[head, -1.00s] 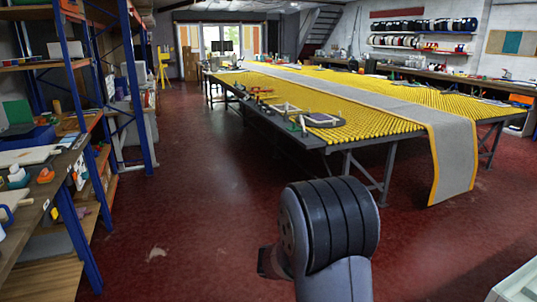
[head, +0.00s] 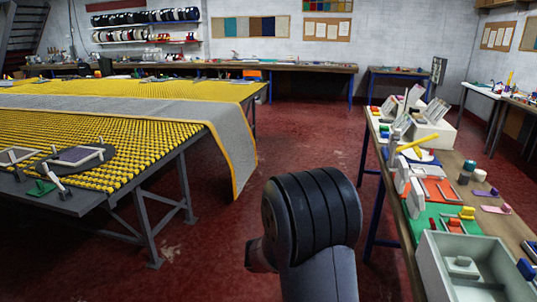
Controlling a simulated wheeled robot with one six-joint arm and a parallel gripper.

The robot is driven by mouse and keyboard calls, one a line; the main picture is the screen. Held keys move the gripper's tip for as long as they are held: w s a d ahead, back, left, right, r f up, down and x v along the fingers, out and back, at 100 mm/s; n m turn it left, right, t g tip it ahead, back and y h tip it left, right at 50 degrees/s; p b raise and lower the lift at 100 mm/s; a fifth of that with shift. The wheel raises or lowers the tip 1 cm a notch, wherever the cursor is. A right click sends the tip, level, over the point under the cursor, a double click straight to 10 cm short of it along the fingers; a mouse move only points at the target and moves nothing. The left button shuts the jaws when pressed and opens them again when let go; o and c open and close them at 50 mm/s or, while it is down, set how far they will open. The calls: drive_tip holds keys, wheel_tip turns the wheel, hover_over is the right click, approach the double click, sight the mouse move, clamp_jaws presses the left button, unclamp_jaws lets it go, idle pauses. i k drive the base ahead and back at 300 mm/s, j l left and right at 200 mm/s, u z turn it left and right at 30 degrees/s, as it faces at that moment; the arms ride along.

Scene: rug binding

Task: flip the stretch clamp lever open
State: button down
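I cannot make out for certain which piece is the stretch clamp. A small device with a green base and a pale bar (head: 45,182) sits at the near left edge of the long table (head: 160,163), beside a dark disc (head: 75,160) with a pale frame on it. The position of any lever there is too small to tell. A grey rug runner with yellow binding (head: 232,150) lies across the yellow studded table and hangs over its end. My arm's dark rounded link shows at the bottom centre, but my gripper is not in view.
A workbench (head: 397,232) on the right holds pale boxes, coloured pieces, a yellow bar (head: 418,143) and a grey open bin (head: 450,275). A long bench (head: 310,68) lines the back wall. Red floor (head: 305,135) lies clear between table and right bench.

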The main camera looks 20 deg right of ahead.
sight(433, 226)
drive_tip(key=i+l+z, duration=0.1)
drive_tip(key=i+z, duration=0.85)
drive_tip(key=k+j, duration=0.05)
